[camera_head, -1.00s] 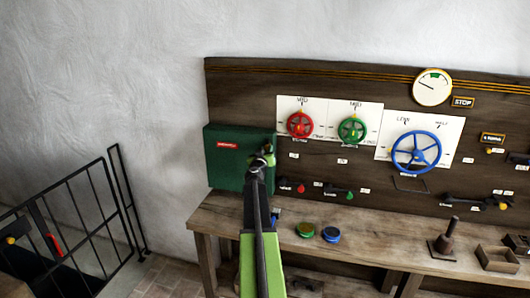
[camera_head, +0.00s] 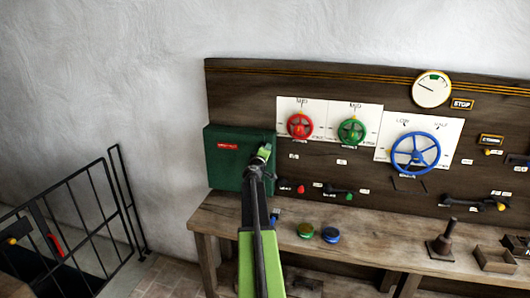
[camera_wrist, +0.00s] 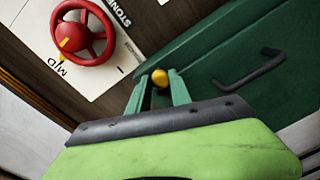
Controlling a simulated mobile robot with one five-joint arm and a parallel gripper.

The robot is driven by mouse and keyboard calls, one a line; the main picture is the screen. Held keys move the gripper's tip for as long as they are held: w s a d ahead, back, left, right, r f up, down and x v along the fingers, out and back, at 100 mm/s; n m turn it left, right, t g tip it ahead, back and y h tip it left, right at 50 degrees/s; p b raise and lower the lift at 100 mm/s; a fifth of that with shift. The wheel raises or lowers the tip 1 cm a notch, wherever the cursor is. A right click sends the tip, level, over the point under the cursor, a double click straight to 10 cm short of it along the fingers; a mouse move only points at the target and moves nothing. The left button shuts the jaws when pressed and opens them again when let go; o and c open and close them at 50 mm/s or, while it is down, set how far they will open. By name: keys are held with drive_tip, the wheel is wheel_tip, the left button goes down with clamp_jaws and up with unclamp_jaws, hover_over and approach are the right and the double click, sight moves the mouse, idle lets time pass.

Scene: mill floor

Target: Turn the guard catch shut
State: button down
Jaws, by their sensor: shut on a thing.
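The dark green guard box (camera_head: 222,168) with a small red label is mounted at the left end of the wooden panel. It also fills the upper right of the wrist view (camera_wrist: 215,55), with a black bar handle (camera_wrist: 250,70) on its face. A yellow knob (camera_wrist: 160,76), which looks like the guard catch, sits at the box's edge. My gripper (camera_wrist: 160,86) has its fingers on both sides of this knob and is shut on it. In the head view my gripper (camera_head: 263,153) is at the box's right edge and hides the catch.
A red handwheel (camera_head: 300,126), a green handwheel (camera_head: 351,131) and a larger blue handwheel (camera_head: 415,153) are on the panel to the right. Levers (camera_head: 340,190) sit below. Green (camera_head: 306,230) and blue (camera_head: 330,234) round pieces lie on the bench (camera_head: 270,222). A railing (camera_head: 90,215) stands left.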

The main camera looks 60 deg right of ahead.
drive_tip(key=n, duration=0.5)
drive_tip(key=shift+s+d+r+g, duration=0.1)
drive_tip(key=shift+d+g, duration=0.05)
drive_tip(key=shift+g, duration=0.15)
drive_tip(key=shift+n, duration=0.4)
drive_tip(key=c, duration=1.2)
unclamp_jaws()
drive_tip(key=shift+s, duration=0.1)
drive_tip(key=shift+o, duration=0.2)
drive_tip(key=p+v, duration=0.1)
drive_tip(key=v, duration=1.6)
drive_tip(key=shift+a, duration=0.25)
